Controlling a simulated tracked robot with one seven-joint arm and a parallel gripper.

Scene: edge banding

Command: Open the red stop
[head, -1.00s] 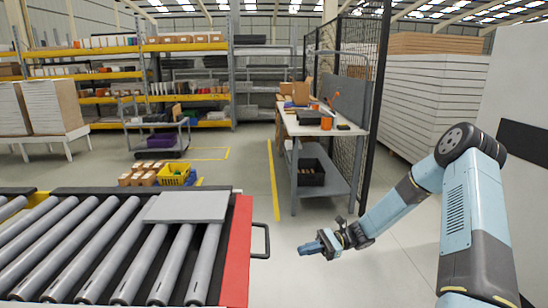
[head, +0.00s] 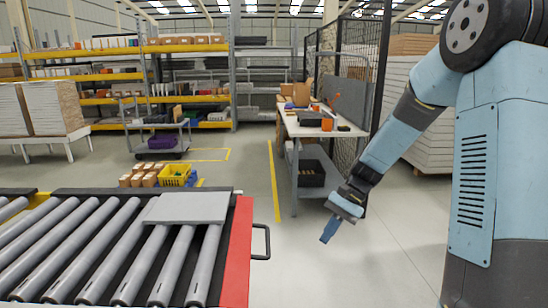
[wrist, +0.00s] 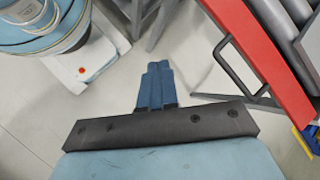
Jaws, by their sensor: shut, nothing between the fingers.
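The red stop (head: 238,252) is a red bar across the right end of the roller conveyor, with a dark loop handle (head: 262,242) on its outer right side. In the wrist view the red stop (wrist: 262,45) runs diagonally at the upper right, with its handle (wrist: 240,68) beside it. My gripper (head: 327,238) is right of the handle in the head view, apart from it and pointing down and to the left. In the wrist view my gripper (wrist: 157,70) is shut and empty, with clear floor between it and the handle.
A grey plate (head: 187,207) lies on the rollers (head: 120,250) beside the stop. A workbench (head: 318,130) with a lower shelf stands behind my arm. A yellow crate (head: 175,175) and small boxes stand behind the conveyor. The floor between handle and gripper is free.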

